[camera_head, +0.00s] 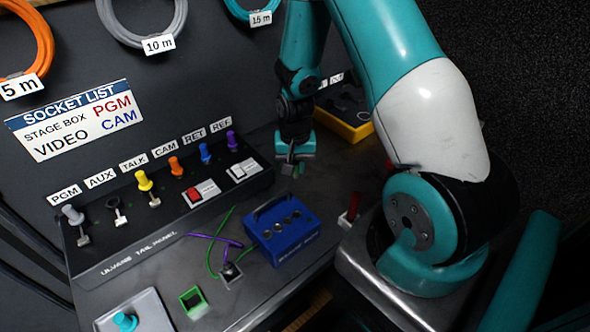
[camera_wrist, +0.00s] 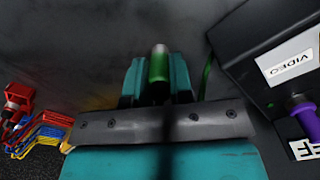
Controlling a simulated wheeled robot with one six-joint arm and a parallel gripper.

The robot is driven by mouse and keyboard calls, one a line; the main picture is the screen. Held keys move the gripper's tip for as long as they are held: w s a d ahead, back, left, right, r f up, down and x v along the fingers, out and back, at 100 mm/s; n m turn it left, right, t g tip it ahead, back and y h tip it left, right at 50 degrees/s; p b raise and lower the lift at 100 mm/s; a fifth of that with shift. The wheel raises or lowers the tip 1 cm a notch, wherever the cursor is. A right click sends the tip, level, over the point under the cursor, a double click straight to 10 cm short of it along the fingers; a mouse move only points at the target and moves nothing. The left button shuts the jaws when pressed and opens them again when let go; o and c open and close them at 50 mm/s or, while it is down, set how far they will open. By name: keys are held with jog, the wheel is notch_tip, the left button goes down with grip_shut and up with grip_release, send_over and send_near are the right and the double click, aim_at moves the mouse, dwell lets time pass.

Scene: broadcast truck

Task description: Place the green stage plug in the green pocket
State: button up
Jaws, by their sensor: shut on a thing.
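My gripper (camera_head: 288,167) is shut on the green stage plug and holds it above the desk, right of the tail panel. In the wrist view the green stage plug (camera_wrist: 159,66) stands between my two teal fingers, its pale tip pointing away. In the head view only a small green bit of it shows beside the fingertips. The green pocket (camera_head: 184,296) is a small green-rimmed square box near the front of the desk, well to the lower left of my gripper. It looks empty.
The tail panel (camera_head: 105,268) with several coloured plugs stands at the left. A blue box (camera_head: 281,250) and a dark pocket with a black plug lie between my gripper and the green pocket. Green and purple cords cross there. A cyan plug (camera_head: 125,321) sits on a grey tray. A yellow box (camera_head: 355,132) stands behind.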

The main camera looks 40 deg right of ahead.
jog(key=shift+f, duration=1.05)
jog(key=shift+f, duration=0.15)
jog(key=o, duration=0.8)
jog(key=shift+o, duration=0.2)
